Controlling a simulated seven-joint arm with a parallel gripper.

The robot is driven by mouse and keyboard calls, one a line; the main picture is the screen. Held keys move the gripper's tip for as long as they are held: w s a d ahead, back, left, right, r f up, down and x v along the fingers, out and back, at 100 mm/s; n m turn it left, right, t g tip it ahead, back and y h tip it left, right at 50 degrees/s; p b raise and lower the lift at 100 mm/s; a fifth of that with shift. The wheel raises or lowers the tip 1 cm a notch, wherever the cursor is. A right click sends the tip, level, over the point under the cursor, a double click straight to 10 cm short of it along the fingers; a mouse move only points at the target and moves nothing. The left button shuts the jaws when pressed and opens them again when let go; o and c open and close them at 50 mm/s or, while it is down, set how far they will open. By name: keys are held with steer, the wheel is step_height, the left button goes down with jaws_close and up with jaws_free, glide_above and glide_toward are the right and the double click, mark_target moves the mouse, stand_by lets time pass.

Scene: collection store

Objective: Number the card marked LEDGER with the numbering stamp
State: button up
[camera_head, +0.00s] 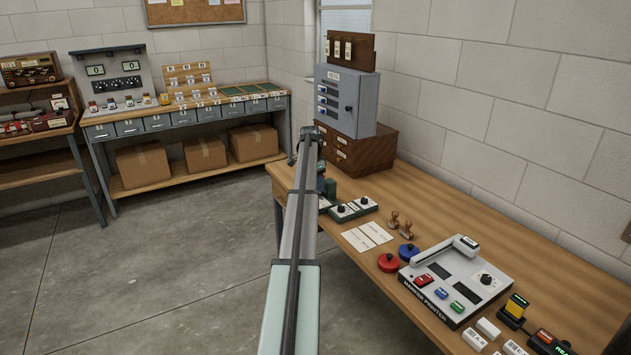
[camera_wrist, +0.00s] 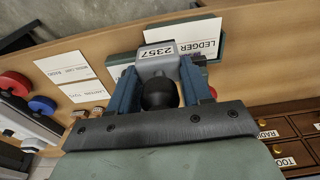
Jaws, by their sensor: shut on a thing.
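The numbering stamp (camera_wrist: 160,95) has a black round knob and a grey head with a label reading 2357. My gripper (camera_wrist: 158,78) is shut on it, with one blue finger on each side. The white card marked LEDGER (camera_wrist: 207,38) lies on a dark green pad (camera_wrist: 222,66) just beyond the stamp. The stamp's head overlaps the card's left part in the wrist view; I cannot tell whether they touch. In the head view my arm hides the card and most of the gripper at the bench's left end.
Two more white cards (camera_head: 375,233) lie on the bench (camera_head: 455,205). Near them are wooden-handled stamps (camera_head: 394,220), a red round pad (camera_head: 388,262), a blue one (camera_head: 409,251) and the marker printer (camera_head: 455,280). A wooden drawer cabinet (camera_head: 365,152) stands at the back.

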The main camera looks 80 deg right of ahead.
steer(key=shift+s+d+f, duration=0.1)
steer(key=shift+f, duration=0.75)
steer(key=shift+s+d+f, duration=0.15)
steer(key=shift+f, duration=0.75)
steer(key=shift+s+d+f, duration=0.1)
steer(key=shift+f, duration=0.75)
steer(key=shift+f, duration=0.6)
steer(key=shift+r, duration=3.55)
